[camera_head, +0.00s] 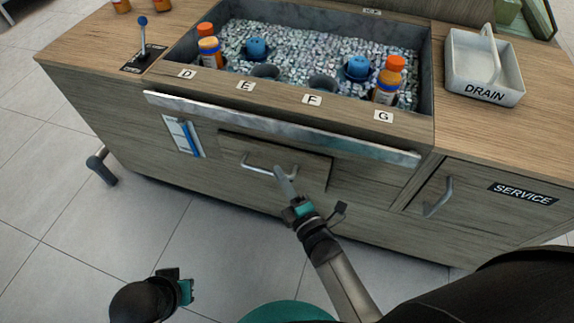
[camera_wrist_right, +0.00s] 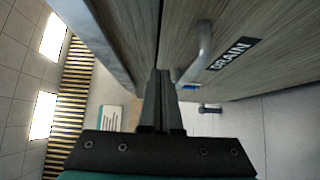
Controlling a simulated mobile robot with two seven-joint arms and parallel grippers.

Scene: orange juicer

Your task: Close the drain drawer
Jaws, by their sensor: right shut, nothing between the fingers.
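The drain drawer (camera_head: 232,150) is the wooden front panel in the middle of the cabinet in the head view, with a metal bar handle (camera_head: 258,170). A dark line runs along its top edge; how far it stands out is hard to tell. In the right wrist view the drawer front (camera_wrist_right: 245,75) carries a DRAIN label (camera_wrist_right: 233,53) beside the handle (camera_wrist_right: 204,45). My right gripper (camera_head: 283,176) is shut and empty, at the handle's right end in the head view; contact is unclear. Its fingers also show in the wrist view (camera_wrist_right: 161,78). My left gripper (camera_head: 184,289) is low at the left, away from the cabinet.
A metal rail (camera_head: 280,130) runs above the drawer. The basin (camera_head: 300,45) above holds ice, bottles and blue-topped items. A SERVICE door (camera_head: 480,210) is at right. A white DRAIN tray (camera_head: 482,85) sits on the counter. The floor (camera_head: 215,250) in front is clear.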

